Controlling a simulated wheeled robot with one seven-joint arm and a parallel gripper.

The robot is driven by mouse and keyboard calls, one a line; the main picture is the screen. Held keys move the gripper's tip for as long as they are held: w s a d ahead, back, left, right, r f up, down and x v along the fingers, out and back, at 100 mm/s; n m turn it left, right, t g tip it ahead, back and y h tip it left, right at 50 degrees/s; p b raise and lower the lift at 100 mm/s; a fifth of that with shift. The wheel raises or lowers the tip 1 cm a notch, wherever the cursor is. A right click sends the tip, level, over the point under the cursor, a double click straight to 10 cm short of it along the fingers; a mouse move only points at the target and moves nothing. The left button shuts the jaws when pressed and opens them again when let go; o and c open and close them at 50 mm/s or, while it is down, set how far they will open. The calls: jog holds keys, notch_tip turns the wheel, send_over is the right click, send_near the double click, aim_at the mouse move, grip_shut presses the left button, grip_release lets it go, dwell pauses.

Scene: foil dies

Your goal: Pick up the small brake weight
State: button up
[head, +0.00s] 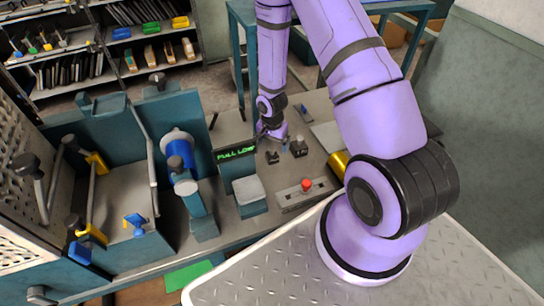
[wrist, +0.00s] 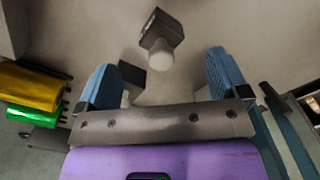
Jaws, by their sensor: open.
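Two dark block-shaped weights sit on the grey bench top by my gripper. In the head view the smaller one (head: 272,157) is left of the larger one (head: 298,147). The wrist view shows a dark block with a pale round end (wrist: 163,35) beyond the fingertips, and another dark block (wrist: 132,76) beside the left finger, partly hidden by it. I cannot tell for sure which of these is the small brake weight. My gripper (wrist: 165,80) is open and empty, its blue fingers wide apart. In the head view my gripper (head: 270,132) is low behind the blocks.
A gold cylinder (head: 339,163) lies right of the blocks; a green one (wrist: 32,108) shows beside it in the wrist view. A box with a red button (head: 306,186) and a green-lettered display (head: 236,152) stand in front. Blue machinery (head: 105,130) fills the left.

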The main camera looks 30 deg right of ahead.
aim_at(272, 147)
jog(key=shift+w+f, duration=0.1)
jog(key=shift+f, duration=2.6)
jog(key=c, duration=1.5)
jog(key=shift+o, duration=0.2)
